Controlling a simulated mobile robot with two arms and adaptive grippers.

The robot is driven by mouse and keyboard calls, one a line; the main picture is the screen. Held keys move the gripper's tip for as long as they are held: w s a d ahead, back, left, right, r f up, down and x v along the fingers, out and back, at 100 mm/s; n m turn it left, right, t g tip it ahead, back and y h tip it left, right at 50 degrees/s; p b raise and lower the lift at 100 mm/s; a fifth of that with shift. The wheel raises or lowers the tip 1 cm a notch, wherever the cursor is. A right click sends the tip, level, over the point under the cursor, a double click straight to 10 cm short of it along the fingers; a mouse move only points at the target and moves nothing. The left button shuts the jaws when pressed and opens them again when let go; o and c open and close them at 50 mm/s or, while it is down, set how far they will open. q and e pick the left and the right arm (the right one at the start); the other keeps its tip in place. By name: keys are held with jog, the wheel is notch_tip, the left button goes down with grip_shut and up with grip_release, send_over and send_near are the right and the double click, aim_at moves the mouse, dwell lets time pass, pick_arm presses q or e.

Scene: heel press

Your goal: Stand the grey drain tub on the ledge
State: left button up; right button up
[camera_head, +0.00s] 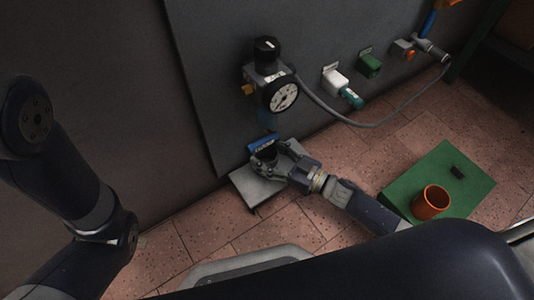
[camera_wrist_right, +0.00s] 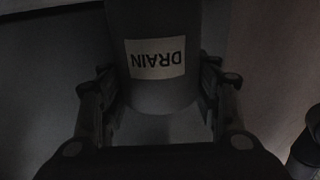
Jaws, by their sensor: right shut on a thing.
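The grey drain tub (camera_head: 266,155) is held upright, or nearly so, in my right gripper (camera_head: 280,160) in the head view. In the right wrist view the tub (camera_wrist_right: 160,95) fills the space between the two fingers of the right gripper (camera_wrist_right: 155,108), with its "DRAIN" label upside down. The gripper is shut on it. The grey ledge (camera_head: 252,190) juts from the wall panel just below the tub. I cannot tell whether the tub's base touches the ledge. My left arm shows at the left, but its gripper is out of view.
A grey hose (camera_head: 375,122) loops to the right. A green platform (camera_head: 440,170) with an orange cup (camera_head: 430,202) is at the right.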

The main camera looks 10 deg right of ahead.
jog(key=o, duration=1.1)
jog(key=shift+f, duration=0.15)
jog(key=v, duration=1.2)
jog(key=shift+s, duration=0.1)
